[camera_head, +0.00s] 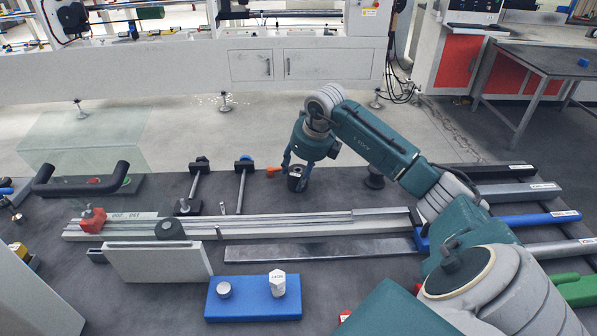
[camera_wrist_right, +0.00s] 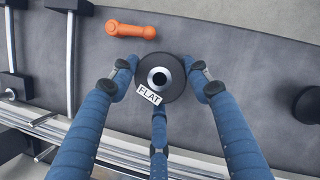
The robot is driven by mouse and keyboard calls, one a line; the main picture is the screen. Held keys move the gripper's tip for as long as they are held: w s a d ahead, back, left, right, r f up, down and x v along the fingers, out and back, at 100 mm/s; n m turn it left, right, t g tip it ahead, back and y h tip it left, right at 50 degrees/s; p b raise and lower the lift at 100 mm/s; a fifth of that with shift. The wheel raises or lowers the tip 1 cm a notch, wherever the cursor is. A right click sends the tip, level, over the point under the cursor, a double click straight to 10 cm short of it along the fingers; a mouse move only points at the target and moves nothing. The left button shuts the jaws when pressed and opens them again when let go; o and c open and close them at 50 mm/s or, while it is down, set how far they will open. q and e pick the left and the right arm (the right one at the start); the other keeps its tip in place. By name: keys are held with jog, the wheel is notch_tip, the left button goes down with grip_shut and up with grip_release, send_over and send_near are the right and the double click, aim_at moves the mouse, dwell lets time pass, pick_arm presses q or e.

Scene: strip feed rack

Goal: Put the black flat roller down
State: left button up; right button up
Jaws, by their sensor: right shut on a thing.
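The black flat roller (camera_head: 296,183) is a short dark cylinder with a hole through its middle. In the right wrist view the roller (camera_wrist_right: 174,91) is seen end-on, with a white "FLAT" label on it. My right gripper (camera_head: 298,168) reaches down onto it from above. In the wrist view the blue fingers of the gripper (camera_wrist_right: 160,82) are closed around the roller, at its left, right and lower sides. The roller is upright at the back of the dark table (camera_head: 335,190). I cannot tell whether its underside touches the table. My left gripper is out of view.
An orange handle (camera_head: 275,170) lies just left of the roller. Another black spool-shaped piece (camera_head: 374,178) stands to the right. Metal rods with black ends (camera_head: 243,185) lie further left. A long grey rail (camera_head: 290,224) runs in front. Bare table lies around the roller.

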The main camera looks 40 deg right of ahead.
jog(key=shift+r, duration=0.1)
jog(key=o, duration=1.3)
jog(key=b+v, duration=0.1)
jog(key=v, duration=1.1)
jog(key=shift+s, duration=0.1)
